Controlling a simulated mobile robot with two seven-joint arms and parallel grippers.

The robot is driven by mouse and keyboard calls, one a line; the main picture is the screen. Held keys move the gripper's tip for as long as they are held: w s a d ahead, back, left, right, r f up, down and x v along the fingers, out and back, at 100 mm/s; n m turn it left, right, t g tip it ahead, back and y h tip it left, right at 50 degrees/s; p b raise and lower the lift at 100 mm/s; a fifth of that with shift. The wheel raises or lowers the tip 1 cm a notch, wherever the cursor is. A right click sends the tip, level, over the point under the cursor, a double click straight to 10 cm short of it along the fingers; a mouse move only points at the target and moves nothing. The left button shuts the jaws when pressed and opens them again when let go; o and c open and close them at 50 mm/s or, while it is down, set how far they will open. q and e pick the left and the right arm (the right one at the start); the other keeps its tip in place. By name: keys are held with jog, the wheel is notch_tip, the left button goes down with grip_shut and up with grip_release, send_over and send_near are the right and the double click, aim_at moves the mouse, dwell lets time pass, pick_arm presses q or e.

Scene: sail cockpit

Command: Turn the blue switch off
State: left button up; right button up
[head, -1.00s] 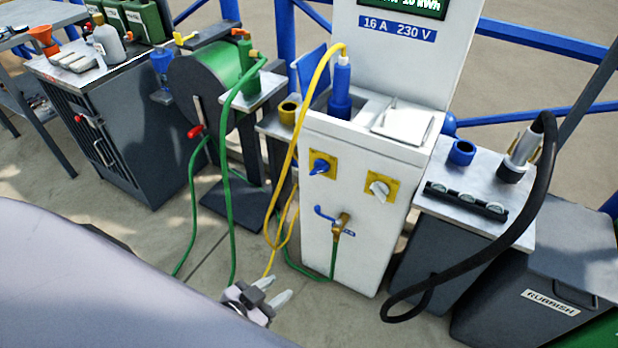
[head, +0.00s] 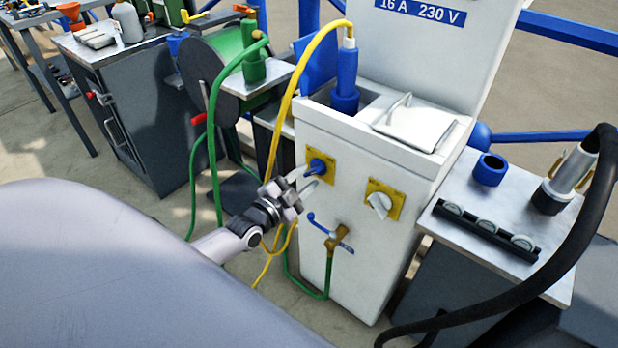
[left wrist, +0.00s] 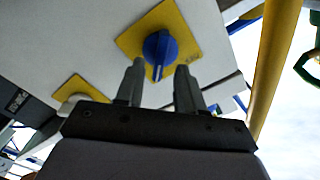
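The blue switch (head: 318,167) is a rotary knob on a yellow plate, on the front of the white power pedestal. It also shows in the left wrist view (left wrist: 159,50), with its handle lying between the lines of my two fingers. My left gripper (head: 308,180) is open, with its fingertips close in front of the knob. In the left wrist view the gripper (left wrist: 158,88) has a clear gap between its fingers, and the knob lies just beyond the tips. I cannot tell whether a fingertip touches it. My right gripper is not in view.
A white switch (head: 379,204) on a yellow plate sits to the right. A tap with a blue lever (head: 327,230) is below. A yellow cable (head: 283,110) hangs just left of the blue switch, and a green hose (head: 213,130) hangs farther left.

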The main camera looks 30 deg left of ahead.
pick_arm(q)
jog(key=shift+w+d, duration=0.15)
jog(key=shift+w, duration=0.9)
grip_shut()
